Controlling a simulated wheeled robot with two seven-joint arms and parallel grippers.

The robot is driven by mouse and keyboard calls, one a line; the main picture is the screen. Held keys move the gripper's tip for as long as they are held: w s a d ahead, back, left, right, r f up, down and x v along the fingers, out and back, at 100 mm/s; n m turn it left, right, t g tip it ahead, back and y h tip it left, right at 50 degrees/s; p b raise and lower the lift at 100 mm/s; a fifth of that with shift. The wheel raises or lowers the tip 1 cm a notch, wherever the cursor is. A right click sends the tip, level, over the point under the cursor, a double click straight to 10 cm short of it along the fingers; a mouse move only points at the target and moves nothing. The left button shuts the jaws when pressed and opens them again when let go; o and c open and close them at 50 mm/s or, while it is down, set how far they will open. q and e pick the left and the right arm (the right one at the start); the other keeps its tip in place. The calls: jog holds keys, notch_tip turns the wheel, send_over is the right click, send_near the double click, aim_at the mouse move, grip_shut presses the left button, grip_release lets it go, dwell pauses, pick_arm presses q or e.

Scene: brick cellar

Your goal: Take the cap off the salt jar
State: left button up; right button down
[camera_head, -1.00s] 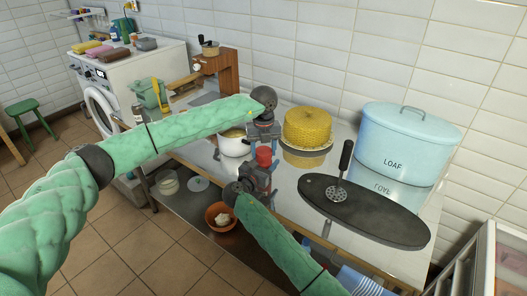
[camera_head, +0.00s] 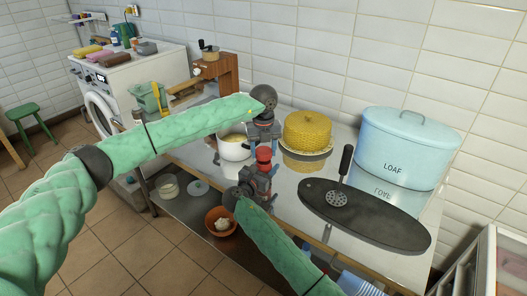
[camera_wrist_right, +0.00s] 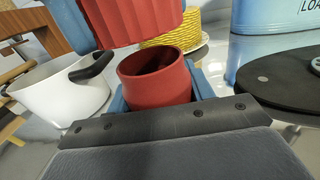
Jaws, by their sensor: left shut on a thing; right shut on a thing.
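The red salt jar (camera_wrist_right: 155,92) stands roughly upright in my right gripper, with its open, dark mouth showing in the right wrist view. The ribbed red cap (camera_wrist_right: 130,20) is above the jar's mouth and apart from it, shifted a little left. My left gripper (camera_head: 264,141) is shut on the cap; its blue fingers flank the cap in the wrist view. My right gripper (camera_head: 262,172) is shut on the jar, just below the left one. In the head view only a small patch of red shows between the two grippers, and jar and cap are hard to separate there.
A white pot (camera_head: 233,149) stands close left of the grippers. A yellow cake-like dome (camera_head: 307,131) is behind. A dark oval board (camera_head: 375,220) with a masher (camera_head: 340,190) and a blue loaf bin (camera_head: 408,145) are at the right. An orange bowl (camera_head: 220,222) sits on the lower shelf.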

aim_at(264, 151)
pick_arm(q)
jog(key=shift+r, duration=1.75)
pick_arm(e)
jog(key=shift+c, duration=2.4)
grip_release()
